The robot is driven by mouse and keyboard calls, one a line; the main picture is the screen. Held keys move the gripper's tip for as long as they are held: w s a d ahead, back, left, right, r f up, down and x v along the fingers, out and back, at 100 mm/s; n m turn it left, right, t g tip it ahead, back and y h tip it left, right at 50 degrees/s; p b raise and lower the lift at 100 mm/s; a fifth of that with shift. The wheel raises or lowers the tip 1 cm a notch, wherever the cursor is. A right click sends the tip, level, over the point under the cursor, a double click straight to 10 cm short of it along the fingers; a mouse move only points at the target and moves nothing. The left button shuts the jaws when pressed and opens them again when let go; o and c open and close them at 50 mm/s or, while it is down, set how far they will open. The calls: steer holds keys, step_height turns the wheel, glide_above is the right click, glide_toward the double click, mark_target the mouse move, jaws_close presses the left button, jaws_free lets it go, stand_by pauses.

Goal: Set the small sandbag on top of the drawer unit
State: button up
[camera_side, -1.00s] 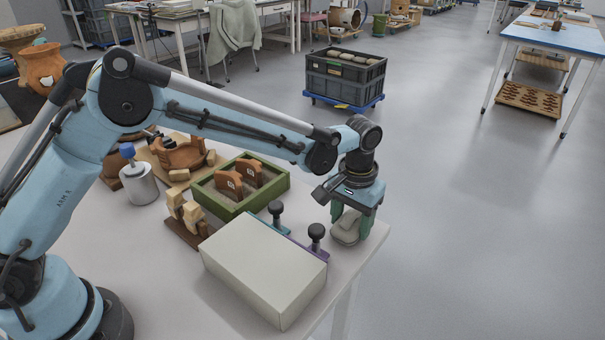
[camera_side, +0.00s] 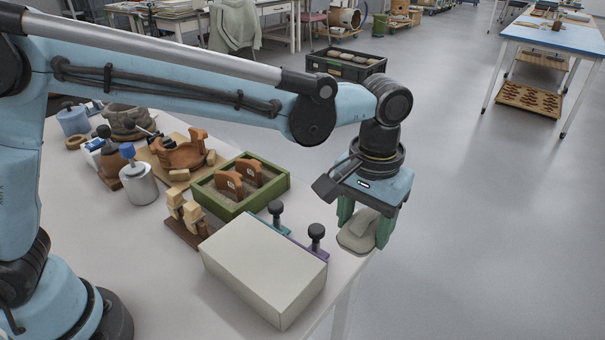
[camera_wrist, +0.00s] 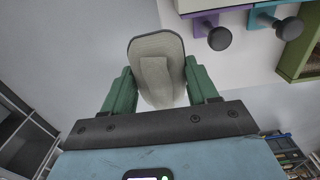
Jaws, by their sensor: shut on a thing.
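The small sandbag (camera_side: 356,236) is a grey-beige flat pad with a raised strip; it also shows in the wrist view (camera_wrist: 154,80). My gripper (camera_side: 365,224) has its green fingers shut on the sandbag from both sides, also seen in the wrist view (camera_wrist: 160,76). It holds the bag raised, near the table's right edge. The drawer unit (camera_side: 262,268) is a white box with a bare, flat top. Its teal and purple drawer fronts with dark knobs (camera_side: 316,236) face the gripper. The bag is apart from the unit, to its right.
A green-rimmed sand tray (camera_side: 222,209) with brown sherds stands behind the unit, beside wooden clamps (camera_side: 184,212). A metal weight with a blue knob (camera_side: 138,180) and pots stand farther left. Bare table (camera_side: 150,270) lies left of the unit.

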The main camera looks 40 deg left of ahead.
steer(key=s+a+r, duration=0.3)
steer(key=s, duration=0.7)
steer(key=s+a+r, duration=0.4)
steer(key=s, duration=0.5)
glide_above(259, 255)
step_height(259, 255, down, 7)
steer(key=shift+r, duration=0.1)
steer(key=shift+f, duration=2.05)
steer(key=shift+f, duration=0.1)
steer(key=o, duration=1.3)
